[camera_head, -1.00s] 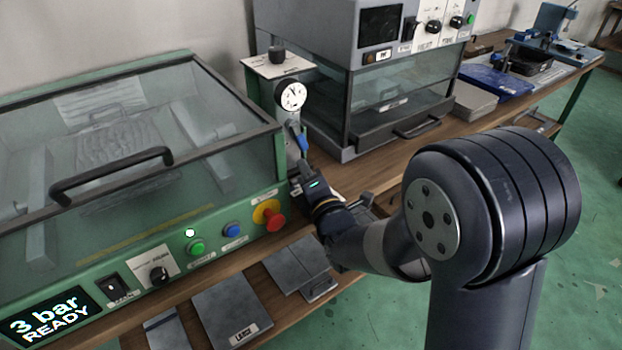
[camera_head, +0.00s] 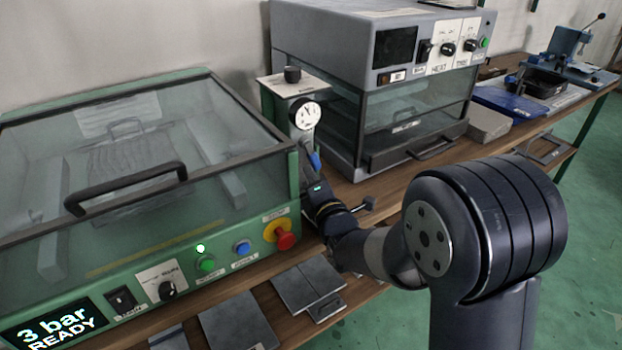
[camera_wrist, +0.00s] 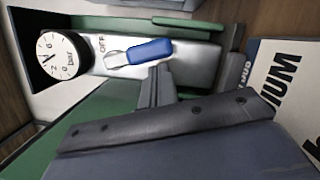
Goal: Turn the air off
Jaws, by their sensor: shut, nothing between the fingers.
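The air valve's blue lever (camera_head: 314,160) sits below the round pressure gauge (camera_head: 306,115) on the panel between the two machines. In the wrist view the blue lever (camera_wrist: 151,49) points away from the gauge (camera_wrist: 60,55), with an OFF label (camera_wrist: 102,44) beside its metal pivot end. My gripper (camera_wrist: 158,72) is shut and empty, its tips very close to the lever's blue handle; I cannot tell whether they touch. In the head view my gripper (camera_head: 309,177) is just below the lever, its fingers mostly hidden. The display (camera_head: 58,325) reads 3 bar READY.
The green machine (camera_head: 110,250) stands close at left, with a red stop button (camera_head: 285,241) on a yellow base near my wrist. The grey heater machine (camera_head: 340,100) stands at right. Dark plates (camera_head: 240,322) lie along the bench's front edge.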

